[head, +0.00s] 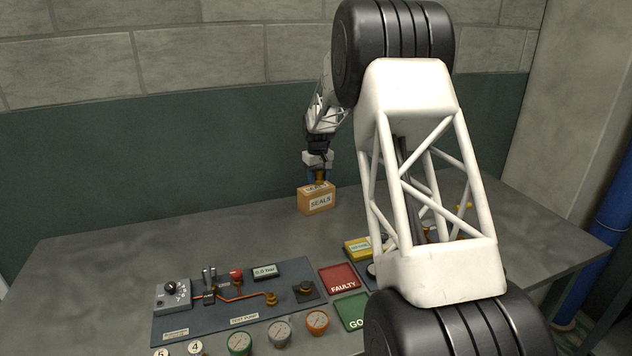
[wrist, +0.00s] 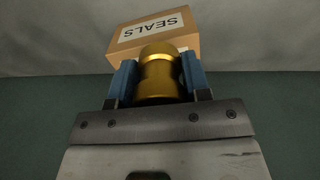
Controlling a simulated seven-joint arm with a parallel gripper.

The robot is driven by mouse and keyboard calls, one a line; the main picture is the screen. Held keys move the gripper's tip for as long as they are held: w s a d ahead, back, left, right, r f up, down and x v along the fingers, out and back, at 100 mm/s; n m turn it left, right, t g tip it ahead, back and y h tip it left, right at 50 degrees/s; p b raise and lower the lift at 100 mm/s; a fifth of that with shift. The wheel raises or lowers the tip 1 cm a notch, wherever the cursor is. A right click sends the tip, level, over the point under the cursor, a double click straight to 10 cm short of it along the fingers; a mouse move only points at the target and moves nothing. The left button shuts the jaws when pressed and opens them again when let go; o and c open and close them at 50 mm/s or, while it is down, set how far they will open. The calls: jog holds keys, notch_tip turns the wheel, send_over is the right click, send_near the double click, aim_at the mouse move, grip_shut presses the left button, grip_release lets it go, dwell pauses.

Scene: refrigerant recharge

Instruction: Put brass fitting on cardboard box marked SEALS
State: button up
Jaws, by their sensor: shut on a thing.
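The cardboard box marked SEALS (head: 317,202) stands on the table towards the back wall, and it also shows in the wrist view (wrist: 124,39). My gripper (head: 318,178) is at the box's top in the head view. In the wrist view my gripper's blue fingers (wrist: 158,80) are shut on the brass fitting (wrist: 160,72), one on each side of it. The fitting overlaps the box in that view. I cannot tell whether the fitting touches the box top. In the head view the fitting is small and partly hidden by my fingers.
A test panel (head: 205,325) with gauges and a red knob lies at the front left of the table. A red FAULTY tray (head: 341,277) and a green GO tray (head: 352,311) are beside it. A yellow box (head: 357,249) is partly behind my arm. The table left of the SEALS box is clear.

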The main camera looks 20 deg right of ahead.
aim_at(316, 187)
jog(key=shift+w+d+f, duration=0.1)
jog(key=shift+w+d, duration=0.1)
jog(key=shift+w, duration=0.9)
jog(key=shift+w+d+f, duration=0.1)
jog(key=shift+w+d, duration=0.05)
jog(key=shift+w, duration=0.9)
jog(key=shift+f, duration=1.8)
jog(key=o, duration=1)
jog(key=shift+f, duration=0.15)
jog(key=shift+o, duration=0.2)
notch_tip(316, 187, up, 12)
jog(key=shift+r, duration=0.2)
